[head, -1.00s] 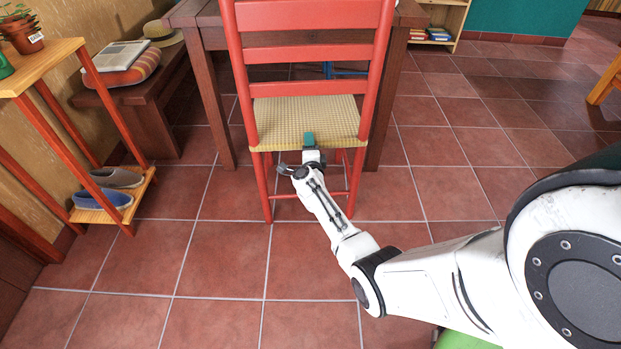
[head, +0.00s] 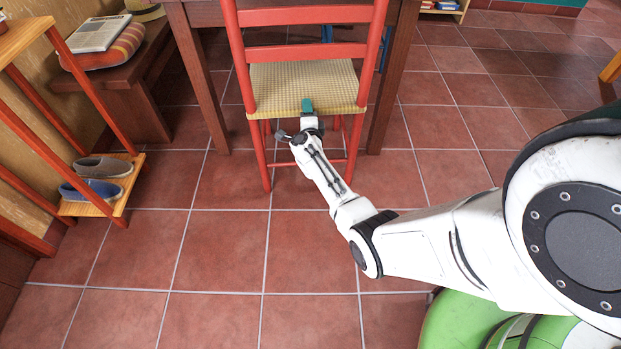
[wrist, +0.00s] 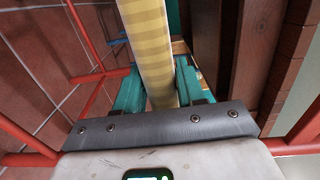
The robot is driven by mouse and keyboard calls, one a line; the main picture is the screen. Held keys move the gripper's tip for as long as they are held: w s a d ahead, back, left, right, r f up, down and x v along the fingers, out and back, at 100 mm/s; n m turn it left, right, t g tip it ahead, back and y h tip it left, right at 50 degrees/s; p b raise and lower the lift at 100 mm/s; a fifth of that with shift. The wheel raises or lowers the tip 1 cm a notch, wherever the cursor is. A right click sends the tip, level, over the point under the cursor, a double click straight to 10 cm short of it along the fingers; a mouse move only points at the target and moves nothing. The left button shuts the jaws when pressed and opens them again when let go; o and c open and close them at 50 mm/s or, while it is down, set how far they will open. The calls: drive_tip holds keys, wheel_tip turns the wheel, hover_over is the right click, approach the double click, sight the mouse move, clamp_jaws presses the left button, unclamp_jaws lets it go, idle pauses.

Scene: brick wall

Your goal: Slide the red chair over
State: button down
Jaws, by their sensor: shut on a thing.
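The red chair (head: 305,17) stands with its slatted back toward me and its woven yellow seat (head: 300,85) partly under the dark wooden table (head: 197,78). My gripper (head: 307,108) is at the rear edge of the seat, below the backrest. In the wrist view, the teal fingers of my gripper (wrist: 160,88) lie on either side of the yellow checked seat edge (wrist: 150,40) and are shut on it. The chair is upright with its rear legs (head: 265,165) on the tiles. Its front legs are mostly hidden.
At left is a wooden shelf (head: 118,205) with grey and blue shoes (head: 98,180). Behind it, a bench (head: 135,70) holds a striped cushion (head: 110,52) and a newspaper. Table legs flank the chair closely. The tiled floor in front is clear.

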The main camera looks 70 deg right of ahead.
drive_tip(key=shift+s+a+f, duration=0.1)
drive_tip(key=shift+s+f, duration=0.25)
drive_tip(key=shift+f, duration=0.05)
drive_tip(key=c, duration=0.9)
unclamp_jaws()
drive_tip(key=shift+c, duration=0.2)
drive_tip(key=shift+o, duration=1.3)
drive_tip(key=shift+w+r, duration=0.1)
drive_tip(key=shift+r, duration=0.1)
drive_tip(key=shift+w+r, duration=0.1)
drive_tip(key=shift+a, duration=0.1)
drive_tip(key=p+v, duration=0.5)
drive_tip(key=v, duration=0.6)
drive_tip(key=shift+a, duration=0.35)
drive_tip(key=shift+r, duration=0.1)
